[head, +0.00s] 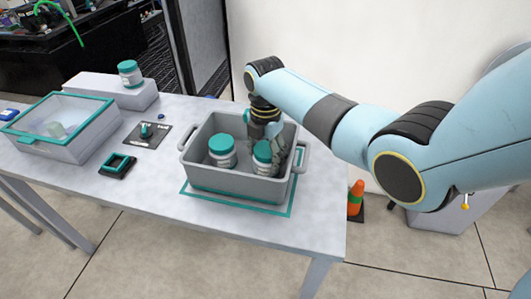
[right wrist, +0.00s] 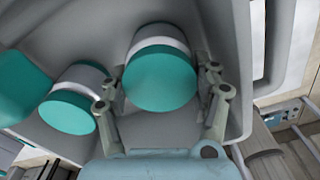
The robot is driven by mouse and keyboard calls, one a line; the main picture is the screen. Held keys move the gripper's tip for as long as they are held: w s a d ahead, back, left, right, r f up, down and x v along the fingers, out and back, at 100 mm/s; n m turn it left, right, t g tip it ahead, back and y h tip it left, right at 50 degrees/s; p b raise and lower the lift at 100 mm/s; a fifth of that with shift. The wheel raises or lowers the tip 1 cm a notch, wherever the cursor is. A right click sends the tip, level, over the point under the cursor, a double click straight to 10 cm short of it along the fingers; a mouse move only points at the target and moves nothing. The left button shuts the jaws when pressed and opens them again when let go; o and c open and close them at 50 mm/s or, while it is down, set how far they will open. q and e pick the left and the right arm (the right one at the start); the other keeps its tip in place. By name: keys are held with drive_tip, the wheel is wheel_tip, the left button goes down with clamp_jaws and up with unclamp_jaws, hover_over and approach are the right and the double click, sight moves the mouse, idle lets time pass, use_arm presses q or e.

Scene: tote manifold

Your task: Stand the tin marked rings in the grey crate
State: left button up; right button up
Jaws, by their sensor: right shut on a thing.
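The grey crate (head: 235,185) stands on the table inside a teal outline. My right gripper (head: 274,140) reaches down into its right side and is shut on a white tin with a teal lid (head: 263,152). In the right wrist view, this held tin (right wrist: 160,78) sits between the two fingers. It looks upright inside the crate; whether its base touches the floor is hidden. A second teal-lidded tin (head: 222,152) stands to its left in the crate. I cannot read a rings mark on any tin. My left gripper is out of view.
Another teal-lidded tin (head: 130,73) stands on a grey block (head: 105,92) at the back left. A clear-lidded box (head: 65,135) with a teal rim, a small dark plate with a teal knob (head: 146,132) and a dark square frame (head: 118,166) lie left of the crate.

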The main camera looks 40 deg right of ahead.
drive_tip(key=o, duration=0.9)
drive_tip(key=shift+r, duration=0.45)
wheel_tip(320, 180, up, 11)
drive_tip(key=shift+r+p, duration=0.15)
drive_tip(key=shift+p, duration=0.5)
drive_tip(key=shift+s, duration=0.1)
